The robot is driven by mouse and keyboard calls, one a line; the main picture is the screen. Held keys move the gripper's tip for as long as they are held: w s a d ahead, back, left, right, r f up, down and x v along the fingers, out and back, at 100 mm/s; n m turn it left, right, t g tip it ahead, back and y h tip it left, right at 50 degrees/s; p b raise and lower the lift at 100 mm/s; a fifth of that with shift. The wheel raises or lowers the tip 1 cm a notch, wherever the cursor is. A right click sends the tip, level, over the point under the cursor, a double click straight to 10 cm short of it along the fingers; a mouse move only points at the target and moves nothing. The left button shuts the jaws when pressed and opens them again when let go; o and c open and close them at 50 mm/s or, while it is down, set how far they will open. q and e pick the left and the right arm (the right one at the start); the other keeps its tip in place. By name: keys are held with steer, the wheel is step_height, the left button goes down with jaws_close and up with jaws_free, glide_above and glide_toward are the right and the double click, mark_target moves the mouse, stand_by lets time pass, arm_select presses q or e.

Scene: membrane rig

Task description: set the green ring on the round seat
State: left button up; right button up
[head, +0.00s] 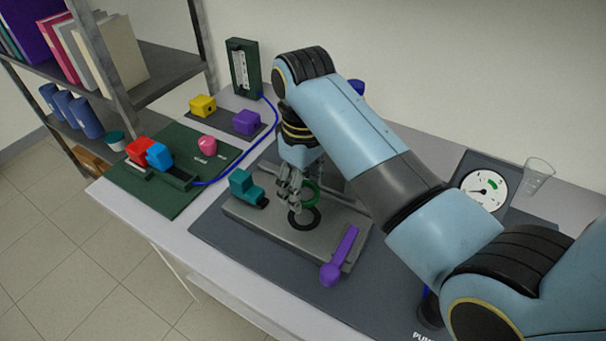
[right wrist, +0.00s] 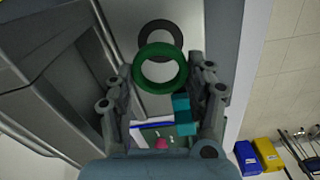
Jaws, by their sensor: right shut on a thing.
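The green ring (head: 313,190) is held in my right gripper (head: 293,188), above the metal plate of the rig. In the right wrist view the ring (right wrist: 139,66) sits between the two fingertips of the gripper (right wrist: 164,78). The round seat (head: 304,228), a black ring around a pale centre, lies on the plate just below and in front of the green ring. It also shows beyond the ring in the right wrist view (right wrist: 145,35). The green ring looks apart from the seat; the exact gap is hard to tell. My left gripper is not in view.
On the plate (head: 262,225) stand a teal clamp (head: 241,184) at left and a purple lever (head: 341,256) at right. A green mat (head: 160,199) with red, blue and pink parts lies left. A gauge (head: 484,188) and clear cup (head: 537,176) stand right.

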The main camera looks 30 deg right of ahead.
mark_target(304, 217)
steer(key=shift+s+f, duration=0.1)
steer(key=shift+f, duration=3.05)
steer(key=shift+f, duration=0.1)
steer(key=o, duration=1)
steer(key=shift+c, duration=0.2)
step_height(304, 217, up, 8)
steer(key=shift+f, duration=0.25)
